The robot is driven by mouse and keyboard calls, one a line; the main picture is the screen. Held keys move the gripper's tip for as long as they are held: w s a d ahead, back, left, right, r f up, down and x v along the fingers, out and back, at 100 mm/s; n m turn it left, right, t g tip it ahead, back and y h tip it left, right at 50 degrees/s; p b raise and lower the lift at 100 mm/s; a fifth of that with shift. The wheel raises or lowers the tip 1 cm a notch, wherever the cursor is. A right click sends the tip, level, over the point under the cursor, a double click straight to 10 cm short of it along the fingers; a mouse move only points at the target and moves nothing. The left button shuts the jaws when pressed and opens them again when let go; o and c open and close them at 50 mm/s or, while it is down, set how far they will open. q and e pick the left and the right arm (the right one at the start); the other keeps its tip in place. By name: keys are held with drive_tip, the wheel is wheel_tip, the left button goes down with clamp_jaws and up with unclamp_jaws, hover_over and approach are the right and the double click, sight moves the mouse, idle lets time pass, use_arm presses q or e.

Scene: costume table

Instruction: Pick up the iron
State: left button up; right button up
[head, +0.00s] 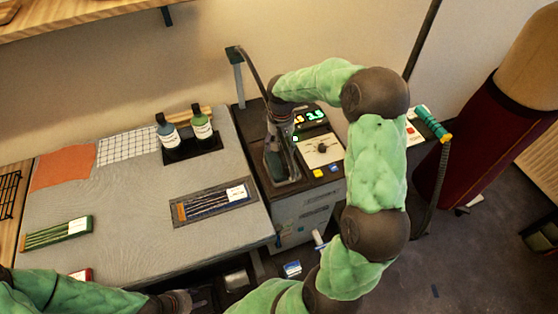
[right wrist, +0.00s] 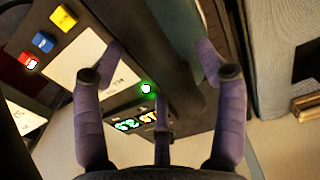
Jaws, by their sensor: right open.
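The iron (head: 280,168) appears as a dark, grey-edged shape at the left side of the black station, partly covered by my right gripper (head: 281,122). My right gripper points down over it from above. In the right wrist view the gripper (right wrist: 160,55) has its fingers spread wide. A dark rounded form, probably the iron (right wrist: 185,95), lies between and beyond them; I cannot tell whether they touch it. My left gripper (head: 180,302) is low at the bottom edge by the table front, its jaws unclear.
The station's panel (head: 320,150) has green digits and coloured buttons. The grey padded table (head: 130,225) holds two bottles (head: 185,132), a brush tray (head: 213,203) and cloth swatches. A thin pole rises behind; a turquoise handle (head: 432,123) sits right of my arm.

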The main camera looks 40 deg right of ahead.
drive_tip(key=shift+f, duration=0.2)
drive_tip(key=shift+c, duration=0.3)
clamp_jaws()
drive_tip(key=shift+r, duration=0.1)
drive_tip(key=shift+r, duration=0.1)
